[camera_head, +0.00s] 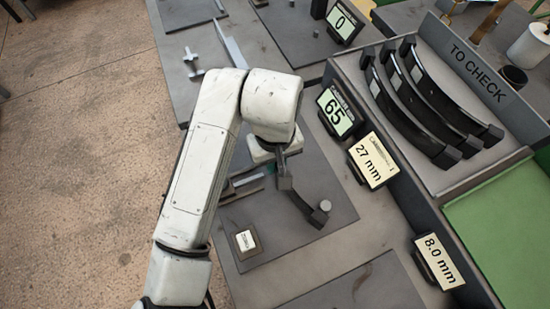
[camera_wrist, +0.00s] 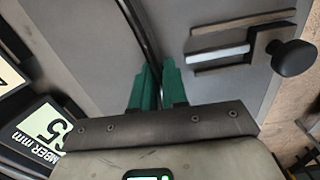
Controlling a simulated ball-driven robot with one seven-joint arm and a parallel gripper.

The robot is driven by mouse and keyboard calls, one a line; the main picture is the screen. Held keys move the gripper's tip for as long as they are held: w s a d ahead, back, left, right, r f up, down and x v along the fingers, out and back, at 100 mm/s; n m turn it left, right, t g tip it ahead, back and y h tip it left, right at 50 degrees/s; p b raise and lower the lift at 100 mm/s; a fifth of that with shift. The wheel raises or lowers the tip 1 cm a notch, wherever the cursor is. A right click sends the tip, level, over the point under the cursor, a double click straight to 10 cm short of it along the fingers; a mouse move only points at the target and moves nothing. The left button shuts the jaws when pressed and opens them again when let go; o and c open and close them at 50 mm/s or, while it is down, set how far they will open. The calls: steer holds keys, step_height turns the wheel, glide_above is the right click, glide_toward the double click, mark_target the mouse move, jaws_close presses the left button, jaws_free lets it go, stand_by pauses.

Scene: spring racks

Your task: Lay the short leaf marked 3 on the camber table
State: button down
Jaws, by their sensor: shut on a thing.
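My gripper's green fingers are shut on a dark curved leaf, seen edge-on in the wrist view (camera_wrist: 148,40); my gripper (camera_wrist: 159,78) is at its near part. In the head view the leaf (camera_head: 301,201) lies over a grey plate, and my wrist hides part of it and the fingers. No number shows on it. The grey plate (camera_head: 335,190), beside the display reading 65 (camera_head: 336,112), appears to be the camber table; the display also shows in the wrist view, labelled camber mm (camera_wrist: 42,132). I cannot tell whether the leaf touches the plate.
The TO CHECK tray (camera_head: 440,189) at the right holds several dark curved leaves (camera_head: 428,104). Signs reading 27 mm (camera_head: 373,161) and 8.0 mm (camera_head: 438,262) stand along the bench. A small labelled block (camera_head: 246,241) sits on the plate. A slide with a black knob (camera_wrist: 293,58) is right of the leaf.

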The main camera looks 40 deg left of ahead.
steer(key=shift+w+d+r, duration=0.1)
steer(key=shift+w+d, duration=0.1)
steer(key=shift+w, duration=0.5)
stand_by(0.6)
steer(key=shift+d+f, duration=0.1)
steer(key=shift+f, duration=0.1)
stand_by(0.4)
steer(key=c, duration=0.6)
jaws_free()
steer(key=shift+r+p, duration=0.1)
steer(key=shift+p, duration=0.25)
steer(key=shift+r+p, duration=3.9)
steer(key=shift+p, duration=0.1)
